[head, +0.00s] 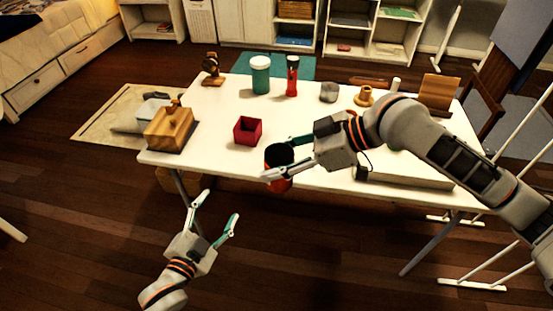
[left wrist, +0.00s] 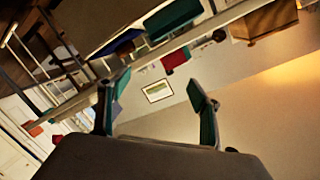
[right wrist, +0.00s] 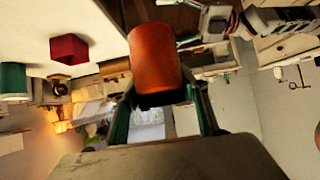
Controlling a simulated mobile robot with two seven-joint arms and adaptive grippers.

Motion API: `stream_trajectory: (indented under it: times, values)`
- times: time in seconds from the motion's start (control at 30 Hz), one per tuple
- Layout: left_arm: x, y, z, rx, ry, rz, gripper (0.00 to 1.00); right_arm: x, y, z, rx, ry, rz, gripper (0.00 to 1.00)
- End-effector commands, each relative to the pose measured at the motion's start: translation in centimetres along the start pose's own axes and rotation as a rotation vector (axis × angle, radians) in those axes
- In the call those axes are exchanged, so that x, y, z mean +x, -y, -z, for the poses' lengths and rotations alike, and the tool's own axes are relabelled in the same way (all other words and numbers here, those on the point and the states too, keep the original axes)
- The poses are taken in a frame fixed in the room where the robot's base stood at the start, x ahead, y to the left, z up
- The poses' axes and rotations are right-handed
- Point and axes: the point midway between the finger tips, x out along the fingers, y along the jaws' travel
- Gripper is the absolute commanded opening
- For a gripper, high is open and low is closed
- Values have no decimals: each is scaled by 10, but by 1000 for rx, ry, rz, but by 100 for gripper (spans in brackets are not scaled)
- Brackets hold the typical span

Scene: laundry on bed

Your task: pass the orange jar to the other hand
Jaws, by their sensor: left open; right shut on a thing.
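The orange jar (head: 279,158) is at the front edge of the white table in the head view, with a dark top. My right gripper (head: 276,158) is shut on it, and its fingers hide part of the jar. In the right wrist view the orange jar (right wrist: 157,58) sits between the fingers of my right gripper (right wrist: 165,108). My left gripper (head: 217,208) is open and empty, below and left of the jar, in front of the table. In the left wrist view the left gripper's fingers (left wrist: 158,95) are spread with nothing between them.
A grey slab (head: 410,178) lies at the front right. The floor around my left gripper is clear.

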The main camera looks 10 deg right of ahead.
Motion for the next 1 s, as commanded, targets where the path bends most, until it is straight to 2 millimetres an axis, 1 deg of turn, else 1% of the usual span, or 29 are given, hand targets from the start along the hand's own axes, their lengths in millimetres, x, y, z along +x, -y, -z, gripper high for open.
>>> stream_trajectory:
  times: [0.03,0.1,0.17,0.2,0.3,0.4,0.5,0.63,0.77,1.0]
  values:
    - [-16,-10,-21,-68,59,-12,64,0,0,1,0,-1,0,16]
    - [-36,-22,-47,-158,134,-21,64,0,0,1,0,-1,0,16]
    - [-55,-32,-67,-234,196,-28,64,0,0,1,0,-1,0,16]
    - [-68,-38,-80,-283,236,-32,64,0,0,1,0,-1,0,16]
    - [-100,-55,-105,-398,327,-39,64,0,0,1,0,-2,0,16]
    - [-129,-70,-123,-495,400,-42,64,0,0,1,0,-2,0,16]
    - [-150,-80,-134,-566,451,-44,64,0,0,1,0,-1,0,16]
    - [-167,-88,-142,-619,489,-43,64,0,0,1,0,-1,0,16]
    - [-171,-90,-144,-635,500,-43,64,0,0,1,0,-2,0,16]
    - [-171,-90,-143,-634,499,-43,64,0,0,1,0,-1,0,16]
